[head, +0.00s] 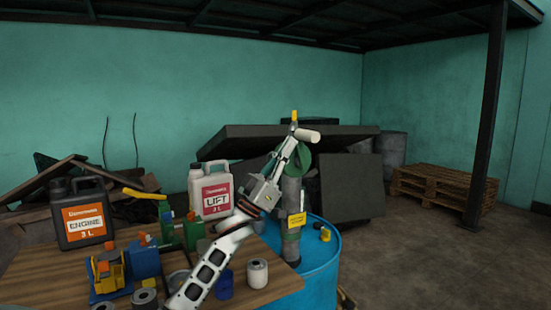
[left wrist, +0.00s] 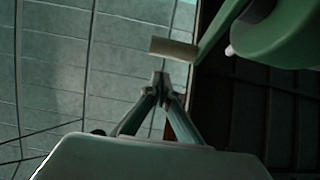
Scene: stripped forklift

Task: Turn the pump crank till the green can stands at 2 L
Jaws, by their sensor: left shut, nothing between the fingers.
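A pump with a grey column (head: 291,205) and a green head (head: 301,160) stands on a blue drum (head: 318,262). Its crank has a pale cylindrical grip (head: 307,135), which also shows in the left wrist view (left wrist: 174,48). My left gripper (head: 291,140) is raised at the pump head, close to the crank grip. Its fingers (left wrist: 161,80) are shut and empty, with their tips just below the grip in the left wrist view; contact is unclear. Green containers (head: 191,231) stand on the table, partly hidden; I cannot tell which is the green can or read its level. My right gripper is out of view.
The wooden table (head: 265,292) holds a black engine can (head: 84,222), a white lift can (head: 212,192), a blue-and-yellow device (head: 108,272) and rolls (head: 257,272). Dark slabs (head: 345,188) lean behind the pump. Pallets (head: 430,190) and open floor lie right.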

